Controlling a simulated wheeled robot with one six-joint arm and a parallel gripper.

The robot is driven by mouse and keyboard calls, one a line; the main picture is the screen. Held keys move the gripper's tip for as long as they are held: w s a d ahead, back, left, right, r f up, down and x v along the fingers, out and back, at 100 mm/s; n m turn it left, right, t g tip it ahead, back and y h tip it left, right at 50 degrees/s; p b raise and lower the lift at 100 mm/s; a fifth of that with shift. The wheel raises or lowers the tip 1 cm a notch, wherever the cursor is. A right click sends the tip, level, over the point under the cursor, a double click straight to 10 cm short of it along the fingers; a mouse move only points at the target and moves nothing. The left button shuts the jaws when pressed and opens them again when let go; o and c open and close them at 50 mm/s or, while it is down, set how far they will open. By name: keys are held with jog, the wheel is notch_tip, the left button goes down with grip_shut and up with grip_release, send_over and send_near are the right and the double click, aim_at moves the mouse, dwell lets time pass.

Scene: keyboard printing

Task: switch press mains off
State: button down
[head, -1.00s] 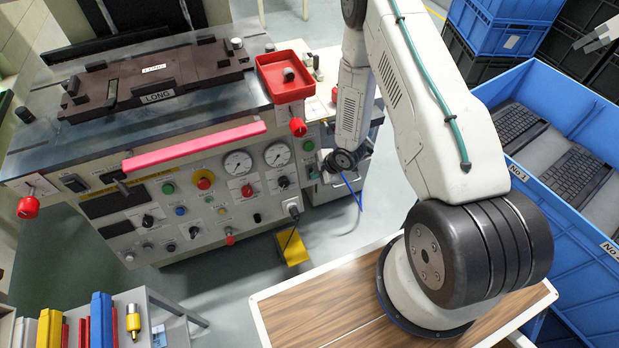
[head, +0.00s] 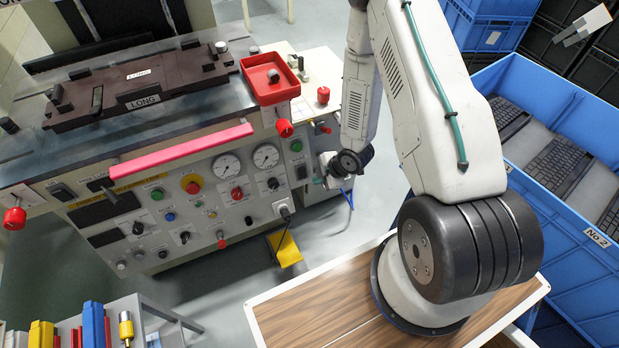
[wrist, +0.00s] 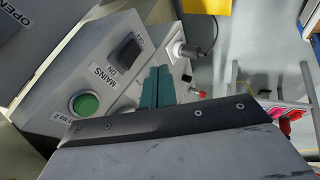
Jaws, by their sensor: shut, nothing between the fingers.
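The mains switch (wrist: 126,52) is a black rocker on the press's grey panel, with a "MAINS ON" label beside it in the wrist view. In the head view the switch (head: 301,171) is on the right end of the press front, below a green button (head: 296,146). That green button (wrist: 84,103) is also in the wrist view. My gripper (wrist: 157,84) has teal fingers, shut and empty, near the panel to the right of the switch. It is also in the head view (head: 319,181), just right of the switch. I cannot tell whether the fingers touch the panel or which way the rocker is set.
The press front (head: 205,195) carries gauges, knobs and buttons close by. A grey plug (wrist: 188,50) with a cable is near my fingers in the wrist view. A yellow pedal (head: 286,250) is on the floor. Blue crates (head: 570,215) with keyboards stand at right.

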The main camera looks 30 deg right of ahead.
jog(key=s+r, duration=0.2)
jog(key=s+d+r, duration=0.1)
jog(key=s+r, duration=0.1)
jog(key=shift+r, duration=0.15)
dwell(0.4)
